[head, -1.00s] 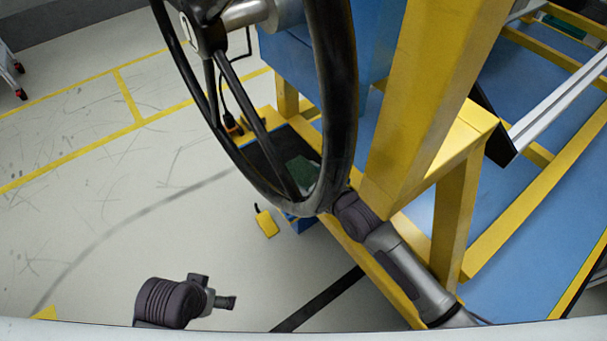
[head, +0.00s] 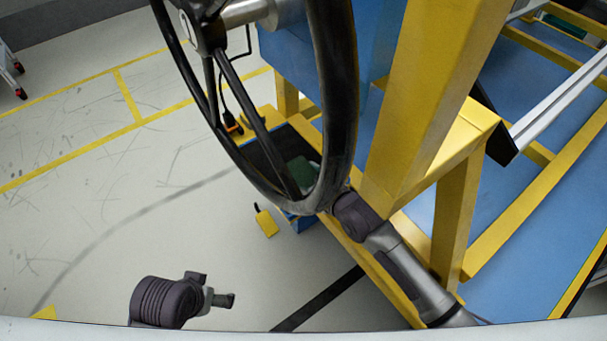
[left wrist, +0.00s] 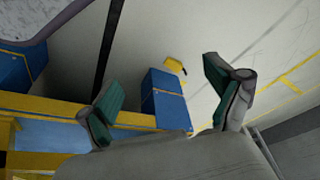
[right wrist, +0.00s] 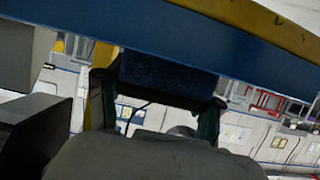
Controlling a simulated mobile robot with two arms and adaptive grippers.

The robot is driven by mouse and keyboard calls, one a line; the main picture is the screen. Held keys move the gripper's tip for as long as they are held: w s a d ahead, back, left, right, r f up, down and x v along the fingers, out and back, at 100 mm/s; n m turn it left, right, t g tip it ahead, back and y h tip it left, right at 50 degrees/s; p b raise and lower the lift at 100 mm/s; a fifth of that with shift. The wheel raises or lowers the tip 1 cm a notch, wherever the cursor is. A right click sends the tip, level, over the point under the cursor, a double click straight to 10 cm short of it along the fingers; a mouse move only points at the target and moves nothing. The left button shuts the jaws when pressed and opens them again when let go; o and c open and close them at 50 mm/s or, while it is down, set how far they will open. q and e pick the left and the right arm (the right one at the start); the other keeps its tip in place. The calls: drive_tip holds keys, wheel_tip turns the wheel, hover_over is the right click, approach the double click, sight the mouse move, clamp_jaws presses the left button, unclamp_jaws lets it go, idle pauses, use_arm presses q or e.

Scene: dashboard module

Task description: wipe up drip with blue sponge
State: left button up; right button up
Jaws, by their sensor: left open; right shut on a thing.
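A dark blue block, the sponge (right wrist: 168,76), shows in the right wrist view between the fingers of my right gripper (right wrist: 158,92), which is shut on it. It is just below a long blue panel. In the head view my right arm's wrist (head: 352,216) is behind the steering wheel's lower right rim, and its fingertips and the sponge are hidden. My left gripper (left wrist: 163,74) is open and empty, over the floor in the left wrist view. My left arm (head: 170,302) shows at the bottom left of the head view. I cannot make out the drip for certain.
The black steering wheel (head: 343,100) and a yellow post (head: 425,110) stand close to my right arm. A dark recess with a green patch (head: 303,172) lies behind the wheel. A blue box (left wrist: 163,100) is near a yellow tag (head: 266,222). Floor at left is clear.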

use_arm(q)
drive_tip(key=shift+s+r, duration=0.15)
drive_tip(key=shift+s, duration=0.05)
use_arm(e)
drive_tip(key=shift+f, duration=0.2)
use_arm(q)
drive_tip(key=shift+r, duration=0.25)
use_arm(e)
drive_tip(key=shift+f, duration=0.1)
use_arm(q)
drive_tip(key=shift+s+a+r, duration=0.1)
drive_tip(key=shift+s+r, duration=0.15)
drive_tip(key=shift+r, duration=0.05)
use_arm(e)
drive_tip(key=shift+f, duration=0.25)
use_arm(q)
drive_tip(key=shift+r+b, duration=0.15)
drive_tip(key=shift+b, duration=0.15)
drive_tip(key=shift+r, duration=0.3)
use_arm(e)
drive_tip(key=shift+f, duration=0.15)
